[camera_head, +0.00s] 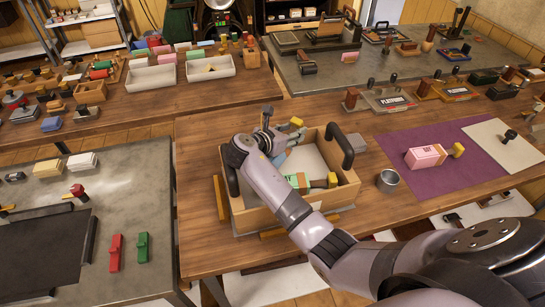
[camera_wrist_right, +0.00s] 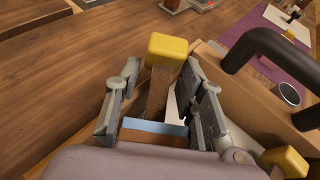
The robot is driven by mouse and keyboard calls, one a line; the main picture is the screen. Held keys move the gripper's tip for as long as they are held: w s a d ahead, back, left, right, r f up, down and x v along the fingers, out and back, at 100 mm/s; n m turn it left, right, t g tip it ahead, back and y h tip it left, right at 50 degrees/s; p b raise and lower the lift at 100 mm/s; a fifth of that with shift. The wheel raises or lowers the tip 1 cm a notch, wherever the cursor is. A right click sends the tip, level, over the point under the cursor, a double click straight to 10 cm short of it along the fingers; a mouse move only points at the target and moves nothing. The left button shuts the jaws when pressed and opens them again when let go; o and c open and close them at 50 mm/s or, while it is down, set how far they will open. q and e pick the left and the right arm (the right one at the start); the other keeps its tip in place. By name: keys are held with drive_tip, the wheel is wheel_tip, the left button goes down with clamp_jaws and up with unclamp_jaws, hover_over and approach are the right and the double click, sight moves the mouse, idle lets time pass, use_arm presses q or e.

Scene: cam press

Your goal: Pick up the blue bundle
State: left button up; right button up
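My right gripper (camera_head: 272,150) reaches down into a wooden box (camera_head: 346,194) on the middle table. In the right wrist view, its two fingers (camera_wrist_right: 160,100) stand apart, one on each side of the blue bundle. A blue strip of that bundle (camera_wrist_right: 155,127) shows between them, with brown below it. A wooden piece and a yellow block (camera_wrist_right: 170,48) show beyond the strip. I cannot tell whether the fingers touch the bundle. In the head view, the gripper largely hides it. A green bundle (camera_head: 297,182) with a yellow end lies beside it. My left gripper is not in view.
The box has black handles (camera_head: 340,147). A metal cup (camera_head: 387,180) stands to its right. A pink bundle (camera_head: 425,157) with a yellow end lies on a purple mat (camera_head: 400,188). White trays (camera_head: 152,79) stand on the table at back left.

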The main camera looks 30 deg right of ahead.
clamp_jaws()
drive_tip(key=shift+r, duration=0.15)
idle(0.4)
wheel_tip(320, 180, up, 18)
drive_tip(key=r+b, duration=0.1)
drive_tip(key=b, duration=0.1)
drive_tip(key=s+f+m+g+y+p, duration=0.1)
drive_tip(key=s+f+m+g, duration=0.1)
drive_tip(key=f, duration=0.3)
drive_tip(key=s+d+f+m+g+y+p, duration=0.1)
drive_tip(key=f+m+g, duration=0.2)
drive_tip(key=f, duration=0.3)
drive_tip(key=s+f+m+g+p, duration=0.2)
drive_tip(key=f, duration=0.4)
drive_tip(key=shift+s+d+f+g+y, duration=0.2)
drive_tip(key=shift+s+d+g+y, duration=0.1)
drive_tip(key=shift+g+y, duration=0.1)
wheel_tip(320, 180, down, 5)
drive_tip(key=b, duration=0.8)
drive_tip(key=shift+f, duration=0.1)
